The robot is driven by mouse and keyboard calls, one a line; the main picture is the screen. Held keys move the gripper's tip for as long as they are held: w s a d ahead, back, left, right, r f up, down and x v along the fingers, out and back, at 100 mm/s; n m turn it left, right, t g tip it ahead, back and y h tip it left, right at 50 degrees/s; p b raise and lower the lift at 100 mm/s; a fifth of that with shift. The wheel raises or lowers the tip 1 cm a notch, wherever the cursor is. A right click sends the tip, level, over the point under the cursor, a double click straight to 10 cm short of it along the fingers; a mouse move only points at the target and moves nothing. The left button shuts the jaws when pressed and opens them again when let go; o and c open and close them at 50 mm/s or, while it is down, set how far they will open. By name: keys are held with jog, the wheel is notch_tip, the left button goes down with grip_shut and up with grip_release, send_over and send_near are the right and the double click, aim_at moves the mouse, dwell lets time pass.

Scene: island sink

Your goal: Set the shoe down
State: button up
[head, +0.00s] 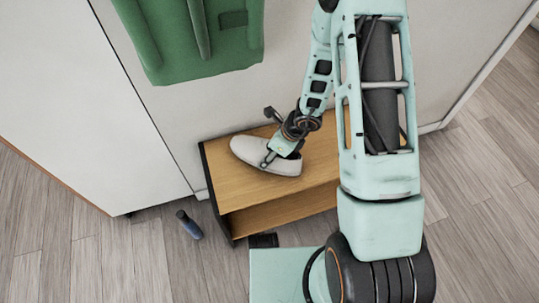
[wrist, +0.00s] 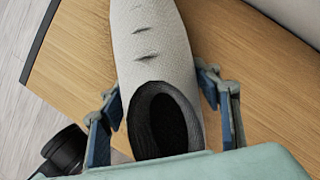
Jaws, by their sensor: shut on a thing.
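A light grey slip-on shoe (head: 262,154) is at the top of a low wooden shelf bench (head: 232,190). In the wrist view the shoe (wrist: 150,45) points away from me, with its dark opening near the bottom edge. My gripper (head: 278,146) is shut on the shoe, with one finger on each side near the opening. In the wrist view the fingers of my gripper (wrist: 160,105) flank the shoe, over the wooden top (wrist: 75,55). I cannot tell whether the sole touches the wood.
A green bag or garment (head: 195,40) hangs on the white wall above the bench. A dark blue cylindrical object (head: 189,225) lies on the floor left of the bench. The wooden top has bare room around the shoe. The floor to the left is mostly clear.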

jog(key=shift+r, duration=0.15)
jog(key=o, duration=1.4)
jog(key=p+v, duration=0.6)
jog(key=v, duration=0.6)
jog(key=shift+d, duration=0.1)
